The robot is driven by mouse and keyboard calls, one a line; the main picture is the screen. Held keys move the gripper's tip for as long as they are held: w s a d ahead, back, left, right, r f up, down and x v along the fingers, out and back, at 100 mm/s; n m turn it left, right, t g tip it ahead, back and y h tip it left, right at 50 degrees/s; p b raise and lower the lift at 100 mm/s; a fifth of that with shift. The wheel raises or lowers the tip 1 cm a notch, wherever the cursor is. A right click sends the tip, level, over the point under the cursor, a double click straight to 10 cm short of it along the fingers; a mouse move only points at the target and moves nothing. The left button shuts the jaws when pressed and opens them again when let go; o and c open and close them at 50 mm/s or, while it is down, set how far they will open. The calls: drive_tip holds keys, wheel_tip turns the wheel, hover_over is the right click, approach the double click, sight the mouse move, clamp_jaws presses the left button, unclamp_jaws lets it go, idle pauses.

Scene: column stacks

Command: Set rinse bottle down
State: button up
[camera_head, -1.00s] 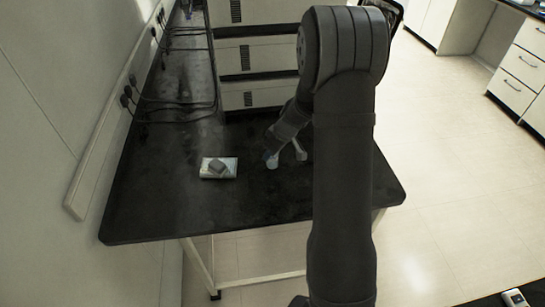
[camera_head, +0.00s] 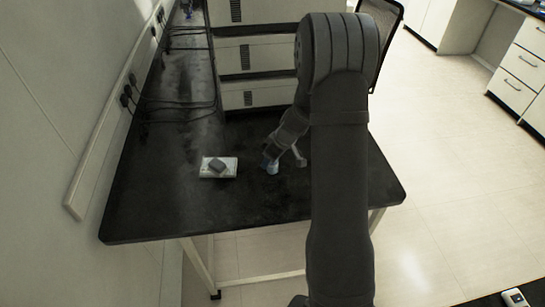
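A small white and blue item, probably the rinse bottle (camera_head: 272,167), stands at or just above the black bench (camera_head: 240,215). It is small and partly hidden by my gripper (camera_head: 274,156). My gripper reaches down from the right to the top of this item and touches or overlaps it in the picture. The fingers are too small and dark to show whether they are open or shut. A slim pale grey piece (camera_head: 299,158) slants down just right of the gripper; I cannot tell what it is.
Stacked beige instruments (camera_head: 252,95) stand behind. Cables (camera_head: 175,115) run along the left wall. The front of the bench is clear. A mesh chair back (camera_head: 385,30) stands behind the bench.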

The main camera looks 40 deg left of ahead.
drive_tip(key=v, duration=1.2)
drive_tip(key=x, duration=1.2)
drive_tip(key=shift+f, duration=0.1)
wheel_tip(320, 180, up, 2)
drive_tip(key=shift+r, duration=0.65)
